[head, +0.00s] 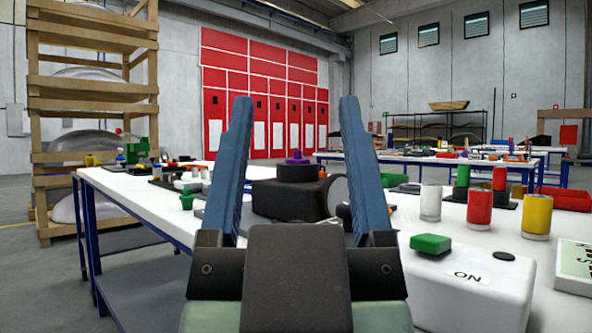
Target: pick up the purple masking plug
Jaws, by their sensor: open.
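A small purple piece (297,158), which looks like the masking plug, shows in the head view just above a round black cap. The cap is on a dark block on the white table. I cannot tell whether the purple piece rests on the cap or stands behind it. My gripper (296,104) points forward with its two blue fingers wide apart and nothing between them. In the picture the purple piece lies between the fingers, farther off than they are. The lower part of the dark block is hidden by my gripper.
The white table (139,189) has blue legs. At right stand a white box with a green button (430,243), a red can (479,210), a yellow can (537,216) and a white can (431,203). Small parts crowd the left side. A wooden rack (90,68) stands far left.

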